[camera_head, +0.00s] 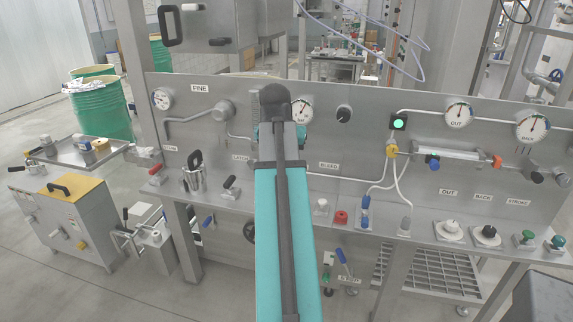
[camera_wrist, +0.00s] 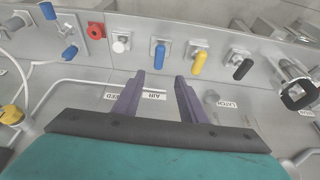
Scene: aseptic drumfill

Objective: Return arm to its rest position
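My teal arm (camera_head: 284,240) reaches up the middle of the head view, in front of the grey panel. In the wrist view my gripper (camera_wrist: 160,80) shows two purple-grey fingers with a clear gap between them. It is open and empty. Beyond the fingertips are valves with a blue handle (camera_wrist: 160,54), a yellow handle (camera_wrist: 199,62) and a black handle (camera_wrist: 243,68). In the head view the fingers are hidden behind my arm.
The grey panel (camera_head: 330,110) carries gauges, a lit green lamp (camera_head: 399,122) and several knobs along its ledge. A red knob (camera_wrist: 96,30) is at upper left in the wrist view. Left stand a green drum (camera_head: 102,112), a tray (camera_head: 112,149) and a cabinet (camera_head: 75,235). Floor shows at lower left.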

